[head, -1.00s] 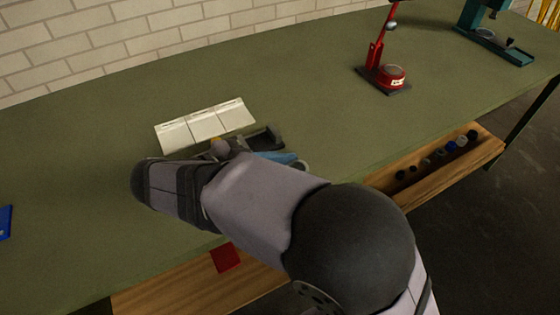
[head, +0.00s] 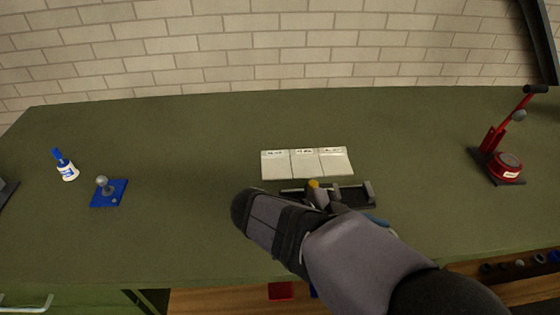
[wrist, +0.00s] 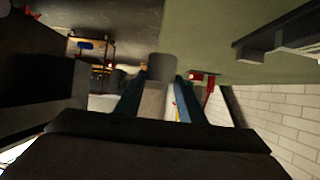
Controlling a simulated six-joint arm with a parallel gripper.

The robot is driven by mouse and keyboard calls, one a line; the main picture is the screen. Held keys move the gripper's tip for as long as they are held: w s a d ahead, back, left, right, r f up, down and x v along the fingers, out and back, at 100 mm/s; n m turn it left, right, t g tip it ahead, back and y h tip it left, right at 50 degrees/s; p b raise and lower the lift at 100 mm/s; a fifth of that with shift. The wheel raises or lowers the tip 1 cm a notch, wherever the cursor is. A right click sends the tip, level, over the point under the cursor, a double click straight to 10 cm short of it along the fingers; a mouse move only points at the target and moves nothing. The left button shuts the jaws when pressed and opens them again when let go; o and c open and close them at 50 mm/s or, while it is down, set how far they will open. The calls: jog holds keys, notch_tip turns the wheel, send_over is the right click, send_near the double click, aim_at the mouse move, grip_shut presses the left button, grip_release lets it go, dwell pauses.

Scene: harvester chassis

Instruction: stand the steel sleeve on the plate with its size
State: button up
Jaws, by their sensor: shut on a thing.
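In the wrist view my gripper (wrist: 156,84) has its blue fingers closed on a grey cylinder, the steel sleeve (wrist: 162,66), which sticks out beyond the fingertips. In the head view my arm hides the sleeve and most of the gripper; only a bit of blue shows at the arm's right edge, in front of the dark fixture. Three pale plates (head: 305,163) lie side by side on the green bench, behind my arm. They bear small labels at their far edge that I cannot read. Their tops look empty.
A dark fixture (head: 355,195) lies just in front of the plates. A red press (head: 505,165) stands right; in the wrist view it is a red shape (wrist: 207,82). The bench between is clear.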

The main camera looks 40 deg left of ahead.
jog(key=w+a+n+t+y+p, duration=0.1)
jog(key=w+a, duration=0.1)
jog(key=a, duration=0.3)
jog(key=w+a+r+n+t+y+p, duration=0.1)
jog(key=w+a+n+y, duration=0.1)
jog(key=a, duration=0.4)
jog(key=w+a+r+n+t+y+p, duration=0.1)
jog(key=w+a+n+p, duration=0.1)
jog(key=a, duration=0.3)
jog(key=shift+w+a+y, duration=0.15)
jog(key=shift+w+y, duration=0.25)
jog(key=shift+w, duration=0.35)
jog(key=w+a+r+n+y, duration=0.1)
jog(key=a+n+y, duration=0.15)
jog(key=a, duration=0.25)
jog(key=a+r+n+y, duration=0.2)
jog(key=a+y, duration=0.1)
jog(key=a, duration=0.3)
jog(key=n+y, duration=0.3)
jog(key=n, duration=0.1)
send_over(274, 173)
jog(key=shift+w+a+f+p, duration=0.1)
jog(key=shift+f+p, duration=0.75)
jog(key=shift+f, duration=1.65)
jog(key=shift+w+f+p, duration=0.1)
jog(key=shift+f+p, duration=0.7)
jog(key=shift+f, duration=1.95)
jog(key=shift+f+b, duration=0.2)
jog(key=shift+b, duration=0.15)
